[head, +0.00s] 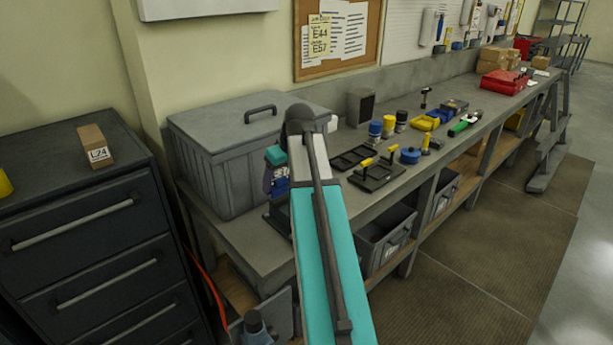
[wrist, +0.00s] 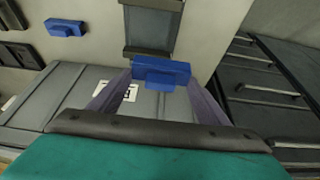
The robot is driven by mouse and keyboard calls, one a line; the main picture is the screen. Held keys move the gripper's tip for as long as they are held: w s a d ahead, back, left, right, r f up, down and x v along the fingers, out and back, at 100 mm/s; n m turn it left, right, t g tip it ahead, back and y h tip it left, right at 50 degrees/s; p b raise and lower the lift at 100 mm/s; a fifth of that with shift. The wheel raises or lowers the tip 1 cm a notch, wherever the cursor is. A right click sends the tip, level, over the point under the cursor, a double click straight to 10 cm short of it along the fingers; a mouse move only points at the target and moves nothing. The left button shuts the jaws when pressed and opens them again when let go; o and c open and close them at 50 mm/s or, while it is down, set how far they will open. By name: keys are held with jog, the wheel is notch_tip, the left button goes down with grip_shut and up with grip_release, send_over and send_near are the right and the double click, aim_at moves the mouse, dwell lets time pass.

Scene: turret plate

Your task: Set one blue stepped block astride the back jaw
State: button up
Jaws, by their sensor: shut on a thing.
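My gripper (wrist: 160,84) is shut on a blue stepped block (wrist: 162,70), with one finger at each end of it. The block's narrower step faces the wrist camera. Beyond it in the wrist view is a grey fixture (wrist: 152,30) with a dark bar at each end, which look like its jaws; the held block overlaps the view near the closer bar (wrist: 148,53). I cannot tell whether they touch or which is the back jaw. A second blue block (wrist: 66,27) lies apart on the bench to the left. In the head view my arm hides much of this spot.
A grey lidded chest (head: 215,160) stands on the bench left of my arm. A drawer cabinet (head: 90,225) is at the far left. Dark trays (head: 377,175), tools and a red case (head: 503,82) occupy the bench to the right.

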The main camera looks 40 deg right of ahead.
jog(key=w+a+b, duration=0.1)
jog(key=w+a, duration=0.2)
jog(key=a, duration=0.8)
jog(key=w+a, duration=0.3)
jog(key=a, duration=0.7)
jog(key=a+f+b, duration=0.9)
jog(key=a, duration=0.3)
jog(key=shift+a+f, duration=0.35)
jog(key=shift+a, duration=0.05)
